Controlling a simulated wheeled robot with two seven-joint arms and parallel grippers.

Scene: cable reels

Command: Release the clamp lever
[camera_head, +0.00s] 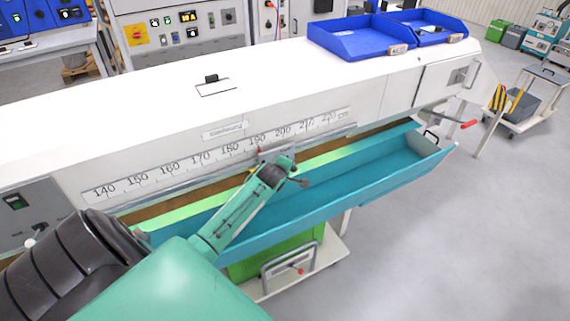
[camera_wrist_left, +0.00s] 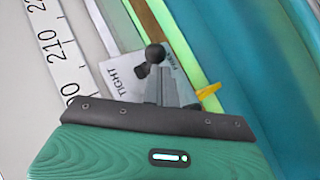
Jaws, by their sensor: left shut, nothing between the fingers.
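The clamp lever shows in the left wrist view as a black ball knob (camera_wrist_left: 154,54) on a short dark arm. It sits on a pale plate (camera_wrist_left: 118,78) marked TIGHT on one side and FREE on the other, and the knob appears between the two words. My left gripper (camera_head: 284,166) is at the clamp on the machine's front rail in the head view. Its grey fingers (camera_wrist_left: 168,86) show just below the knob in the wrist view, shut and empty. I cannot tell whether they touch the lever. My right gripper is not in view.
A white machine with a number scale (camera_head: 215,153) runs along behind the clamp. A long teal trough (camera_head: 350,185) lies in front and below. A yellow pointer (camera_wrist_left: 208,91) is close beside the fingers. Blue bins (camera_head: 358,40) stand on top. Open floor lies to the right.

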